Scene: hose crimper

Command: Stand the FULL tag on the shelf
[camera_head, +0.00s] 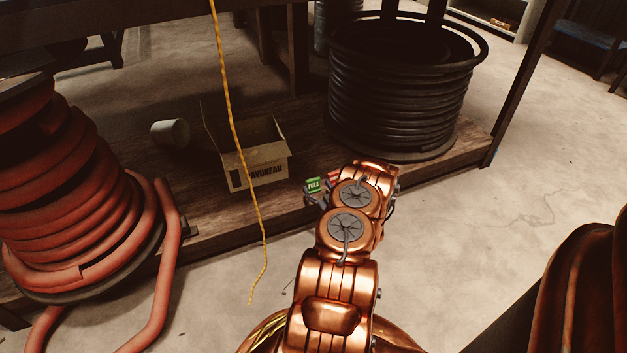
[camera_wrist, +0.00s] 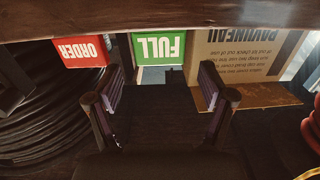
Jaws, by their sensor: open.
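The green FULL tag (camera_head: 313,184) shows at the front edge of the low wooden shelf (camera_head: 210,235). In the wrist view, which is upside down, the FULL tag (camera_wrist: 158,48) faces me upright, its lower edge against the shelf wood (camera_wrist: 170,15). My gripper (camera_wrist: 160,82) is open, with a finger to each side of the tag's width and a gap at both sides. The tag appears just beyond the fingertips, not held. In the head view my arm hides most of the gripper.
A red ORDER tag (camera_wrist: 82,50) stands beside the FULL tag, close to one finger. A black hose coil (camera_head: 400,100) and a red hose coil (camera_head: 60,190) flank the shelf. A yellow cord (camera_head: 236,135) hangs left of my arm.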

